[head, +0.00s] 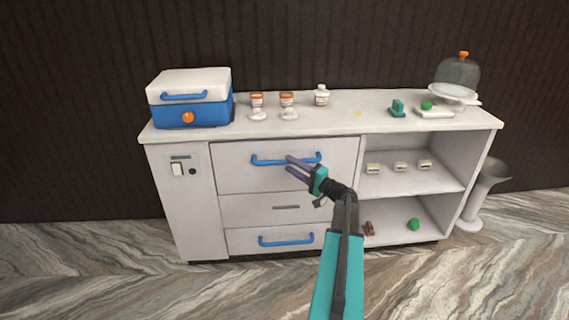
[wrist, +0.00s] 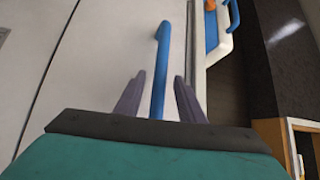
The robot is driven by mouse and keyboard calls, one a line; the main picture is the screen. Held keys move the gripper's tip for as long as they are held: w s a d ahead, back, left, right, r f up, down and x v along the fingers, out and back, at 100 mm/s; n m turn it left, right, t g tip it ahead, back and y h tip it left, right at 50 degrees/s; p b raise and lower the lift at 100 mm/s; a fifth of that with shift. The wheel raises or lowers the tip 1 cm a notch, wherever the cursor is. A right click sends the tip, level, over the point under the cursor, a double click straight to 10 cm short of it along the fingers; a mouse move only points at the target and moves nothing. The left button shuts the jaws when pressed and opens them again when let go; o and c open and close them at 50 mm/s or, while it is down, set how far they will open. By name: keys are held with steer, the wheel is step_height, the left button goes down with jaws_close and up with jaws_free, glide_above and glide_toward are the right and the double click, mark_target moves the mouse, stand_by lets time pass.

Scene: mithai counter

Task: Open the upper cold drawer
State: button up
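The upper cold drawer (head: 235,178) is a wide white front panel on the left part of the counter, and it looks closed. Its blue bar handle (head: 268,162) runs across the upper part of the panel. My gripper (head: 292,164) is at the handle, right of its middle. In the wrist view, the blue handle (wrist: 161,60) passes between the two purple fingers of my gripper (wrist: 158,95). The fingers stand apart with gaps on both sides of the bar. My gripper hides part of the handle in the head view.
A lower drawer with a blue handle (head: 286,241) is below. Open shelves (head: 412,182) with small items are on the right. A blue and white cooler box (head: 205,110) and small cups stand on the countertop (head: 340,121). The marbled floor (head: 130,285) in front is clear.

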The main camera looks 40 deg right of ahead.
mark_target(286, 162)
steer(key=shift+w+a+r, duration=0.1)
steer(key=shift+w, duration=0.75)
steer(key=shift+w+a+r, duration=0.1)
steer(key=shift+w, duration=0.75)
